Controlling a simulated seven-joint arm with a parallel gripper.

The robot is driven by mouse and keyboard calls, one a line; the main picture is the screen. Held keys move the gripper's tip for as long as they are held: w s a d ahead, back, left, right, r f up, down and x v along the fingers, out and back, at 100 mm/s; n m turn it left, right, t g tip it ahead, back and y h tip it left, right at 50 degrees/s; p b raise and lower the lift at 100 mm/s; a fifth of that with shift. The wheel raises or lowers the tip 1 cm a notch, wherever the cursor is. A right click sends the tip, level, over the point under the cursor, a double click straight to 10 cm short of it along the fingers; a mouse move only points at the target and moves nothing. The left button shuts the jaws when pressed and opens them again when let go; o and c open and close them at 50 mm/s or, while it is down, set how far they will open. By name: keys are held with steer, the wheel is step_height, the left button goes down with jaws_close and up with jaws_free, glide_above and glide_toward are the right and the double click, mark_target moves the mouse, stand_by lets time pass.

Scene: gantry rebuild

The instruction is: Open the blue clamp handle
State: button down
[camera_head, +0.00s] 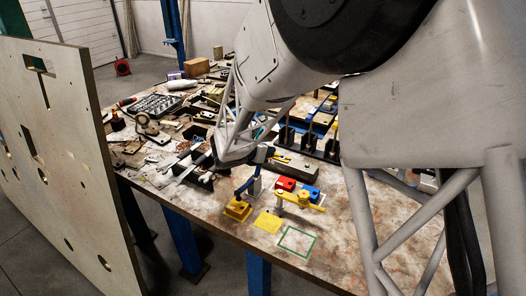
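The blue clamp handle (244,187) stands on the near part of the workbench. It rises at a slant above a yellow block (238,209). My arm reaches down from the top right, and its gripper end (260,154) is just above and behind the blue handle. The end is dark and small here. I cannot tell whether its fingers touch the handle, or whether they are open or shut.
A red block (286,184), a blue block (310,193) and a yellow bar (300,203) are right of the handle. A yellow square (268,223) and green outline (297,241) mark clear tabletop in front. Clutter covers the back. A large panel (60,170) stands left.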

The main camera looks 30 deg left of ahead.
steer(key=shift+w+f+n+g+y, duration=0.15)
steer(key=shift+w+f+g, duration=0.5)
steer(key=shift+g, duration=0.45)
steer(key=shift+w+f+n+g+y, duration=0.1)
steer(key=shift+w+f+g, duration=0.35)
steer(key=shift+f+g, duration=0.5)
steer(key=shift+w+f+n+g+y, duration=0.15)
steer(key=shift+w+f+g, duration=0.4)
steer(key=shift+g, duration=0.7)
steer(key=shift+f, duration=0.1)
steer(key=c, duration=1)
jaws_free()
steer(key=shift+v, duration=3.95)
steer(key=shift+w, duration=0.1)
